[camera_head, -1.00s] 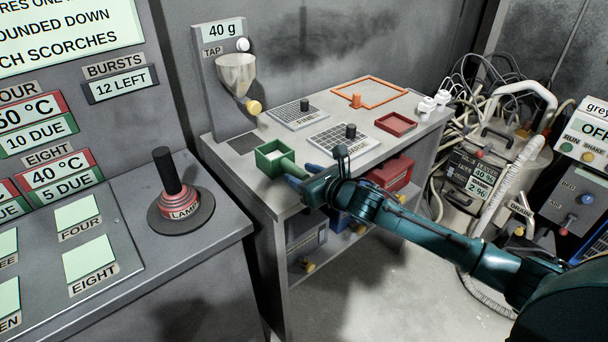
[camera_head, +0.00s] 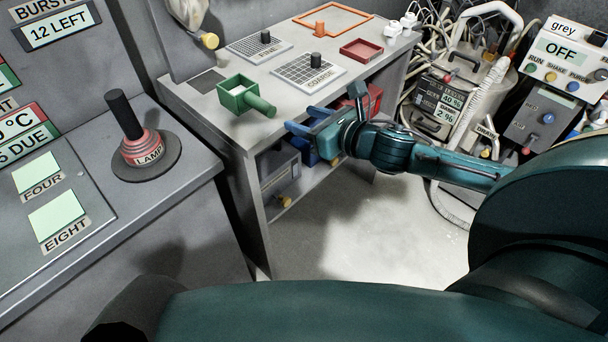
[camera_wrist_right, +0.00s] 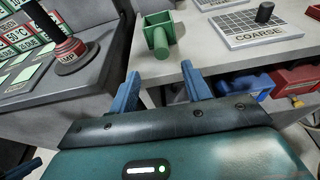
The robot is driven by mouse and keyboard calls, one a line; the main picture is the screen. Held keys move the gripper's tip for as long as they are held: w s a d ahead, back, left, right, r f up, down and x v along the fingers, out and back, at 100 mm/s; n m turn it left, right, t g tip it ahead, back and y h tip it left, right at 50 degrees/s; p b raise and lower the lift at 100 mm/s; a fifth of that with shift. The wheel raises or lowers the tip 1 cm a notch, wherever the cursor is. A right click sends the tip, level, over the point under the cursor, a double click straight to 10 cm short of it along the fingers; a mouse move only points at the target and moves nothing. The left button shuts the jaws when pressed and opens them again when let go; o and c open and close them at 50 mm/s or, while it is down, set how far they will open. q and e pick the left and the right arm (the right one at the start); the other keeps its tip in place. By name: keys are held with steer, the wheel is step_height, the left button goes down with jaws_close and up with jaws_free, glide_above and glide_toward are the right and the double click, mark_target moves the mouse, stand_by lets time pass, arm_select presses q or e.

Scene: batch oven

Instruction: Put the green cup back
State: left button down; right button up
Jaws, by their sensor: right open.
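The green cup (camera_head: 238,93) is a square, open-topped box with a thick round handle (camera_head: 262,106). It stands upright on the grey bench near the front left edge, its handle pointing toward my right gripper. In the right wrist view the cup (camera_wrist_right: 159,21) is straight ahead, beyond the fingertips. My right gripper (camera_head: 301,119) is open and empty, just off the bench's front edge and apart from the handle. Its two blue fingers show spread in the right wrist view (camera_wrist_right: 161,72).
Behind the cup lie a dark pad (camera_head: 207,81), a fine sieve (camera_head: 258,47) and a sieve marked COARSE (camera_head: 300,78). A red tray (camera_head: 361,50) and an orange outline (camera_head: 340,12) lie further back. Blue and red bins fill the shelf below. A lamp lever (camera_head: 128,125) stands left.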

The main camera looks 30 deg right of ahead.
arm_select(q)
steer(key=shift+a+f, duration=0.1)
arm_select(e)
steer(key=s+a+f+n+g, duration=0.1)
steer(key=s+a+f+n, duration=0.2)
steer(key=n, duration=0.8)
steer(key=s+a+f+n+g+h, duration=0.1)
steer(key=s+a+f+n, duration=0.3)
steer(key=s+f+n, duration=0.4)
steer(key=s+a+f+n+g, duration=0.1)
steer(key=s+a+f+n, duration=0.3)
steer(key=n, duration=1.2)
steer(key=s+f, duration=0.2)
steer(key=s, duration=0.2)
steer(key=shift+s+f, duration=0.15)
steer(key=shift+f, duration=0.05)
steer(key=shift+n, duration=0.3)
arm_select(q)
steer(key=p, duration=0.1)
steer(key=r+p, duration=0.1)
steer(key=p, duration=0.1)
steer(key=shift+s+a+r+y, duration=0.2)
steer(key=shift+a+y, duration=0.1)
steer(key=shift+a, duration=0.05)
arm_select(e)
steer(key=shift+s+d+r+g+h, duration=0.25)
steer(key=shift+d+r+h, duration=0.2)
steer(key=shift+r, duration=0.25)
